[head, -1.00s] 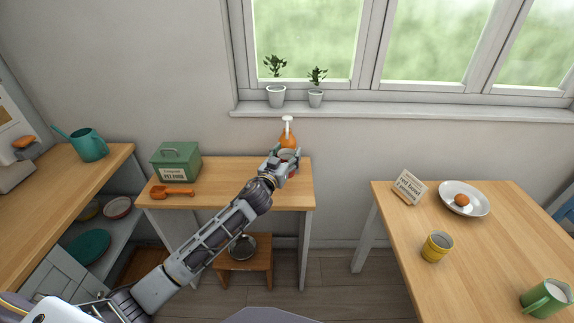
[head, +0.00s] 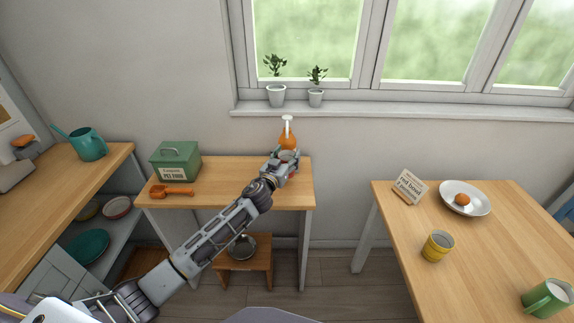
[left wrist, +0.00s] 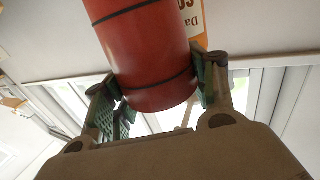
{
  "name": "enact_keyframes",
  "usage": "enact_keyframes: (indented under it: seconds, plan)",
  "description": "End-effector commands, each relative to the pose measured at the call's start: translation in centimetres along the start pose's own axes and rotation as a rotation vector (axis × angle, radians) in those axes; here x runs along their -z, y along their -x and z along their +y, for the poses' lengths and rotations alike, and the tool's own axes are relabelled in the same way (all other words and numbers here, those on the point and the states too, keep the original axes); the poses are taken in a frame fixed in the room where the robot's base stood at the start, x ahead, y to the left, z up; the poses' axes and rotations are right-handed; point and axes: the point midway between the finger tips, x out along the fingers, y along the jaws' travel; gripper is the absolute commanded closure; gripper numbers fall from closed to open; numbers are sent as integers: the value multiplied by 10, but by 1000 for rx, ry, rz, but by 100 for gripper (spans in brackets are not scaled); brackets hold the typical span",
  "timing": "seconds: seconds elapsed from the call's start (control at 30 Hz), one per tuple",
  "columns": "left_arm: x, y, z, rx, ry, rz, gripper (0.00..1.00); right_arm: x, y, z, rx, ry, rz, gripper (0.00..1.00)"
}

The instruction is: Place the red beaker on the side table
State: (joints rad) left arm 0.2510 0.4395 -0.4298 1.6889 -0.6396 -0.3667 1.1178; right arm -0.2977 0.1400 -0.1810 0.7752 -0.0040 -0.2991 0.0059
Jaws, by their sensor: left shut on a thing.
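The red beaker (left wrist: 152,55) is between the two fingers of my left gripper (left wrist: 158,92) in the left wrist view, with a finger against each side. In the head view my left gripper (head: 284,163) is over the right part of the wooden side table (head: 232,180). It hides most of the beaker there; only its pale rim and a little red show. I cannot tell whether the beaker's base touches the tabletop. My right gripper is not in view.
An orange spray bottle (head: 288,138) stands just behind the gripper. A green pet food box (head: 175,162) and an orange scoop (head: 172,191) are at the table's left. The table's middle is clear. Another table (head: 490,240) at right holds a yellow cup (head: 437,247).

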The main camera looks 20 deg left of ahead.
Motion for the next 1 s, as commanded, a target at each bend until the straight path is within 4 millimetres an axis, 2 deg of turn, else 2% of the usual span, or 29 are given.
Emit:
enact_keyframes:
  seconds: [0.17,0.33,0.5,0.6,0.7,1.0]
  plan:
    - [-3,0,0,0,0,0,67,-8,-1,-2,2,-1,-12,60]
    - [-18,0,0,1,-1,-2,67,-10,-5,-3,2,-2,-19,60]
    - [-35,0,0,0,-1,-2,67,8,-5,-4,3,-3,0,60]
    - [-37,-3,-1,0,-2,0,67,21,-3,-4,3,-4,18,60]
    - [-39,-4,-2,1,0,-1,67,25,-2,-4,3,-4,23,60]
    - [-39,-4,-2,0,0,0,67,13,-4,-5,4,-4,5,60]
